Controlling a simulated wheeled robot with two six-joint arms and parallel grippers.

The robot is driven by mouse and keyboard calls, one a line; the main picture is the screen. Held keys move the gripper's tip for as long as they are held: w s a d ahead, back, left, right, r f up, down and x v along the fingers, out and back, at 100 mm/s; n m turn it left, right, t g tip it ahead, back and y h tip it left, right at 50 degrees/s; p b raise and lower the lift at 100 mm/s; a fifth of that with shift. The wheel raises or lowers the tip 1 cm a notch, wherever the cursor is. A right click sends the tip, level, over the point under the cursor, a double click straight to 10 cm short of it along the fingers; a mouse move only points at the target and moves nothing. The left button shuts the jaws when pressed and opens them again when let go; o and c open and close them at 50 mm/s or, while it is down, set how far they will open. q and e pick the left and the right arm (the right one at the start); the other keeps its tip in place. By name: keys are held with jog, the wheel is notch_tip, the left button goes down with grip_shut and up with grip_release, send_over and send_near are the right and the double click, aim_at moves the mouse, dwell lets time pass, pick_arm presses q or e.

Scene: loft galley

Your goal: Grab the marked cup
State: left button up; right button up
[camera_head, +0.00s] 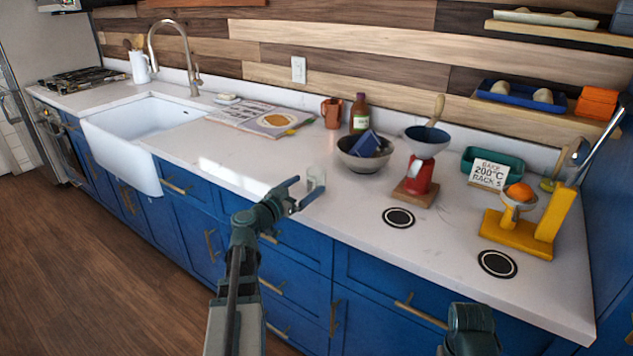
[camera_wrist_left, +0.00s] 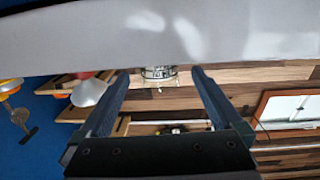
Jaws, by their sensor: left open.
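A small clear cup (camera_head: 316,181) stands at the front edge of the white counter. It also shows in the left wrist view (camera_wrist_left: 160,72), with dark markings around its wall. My left gripper (camera_head: 307,189) is open, its fingers pointing at the cup. In the left wrist view the cup appears between the two fingertips (camera_wrist_left: 160,76), around or just beyond their ends. I cannot tell whether either finger touches it. Of my right arm only a dark part shows at the bottom of the head view; its gripper is out of view.
A grey bowl (camera_head: 362,157) with a blue item, a copper mug (camera_head: 332,112) and a brown bottle (camera_head: 359,114) stand behind the cup. A red scale with a funnel (camera_head: 417,183) and a yellow stand (camera_head: 522,232) are to the right.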

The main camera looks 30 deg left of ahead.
aim_at(310, 183)
pick_arm(q)
jog(key=shift+w+d, duration=0.2)
jog(key=shift+w, duration=1.15)
jog(key=shift+w+d, duration=0.2)
jog(key=shift+w, duration=1.1)
jog(key=c, duration=1.4)
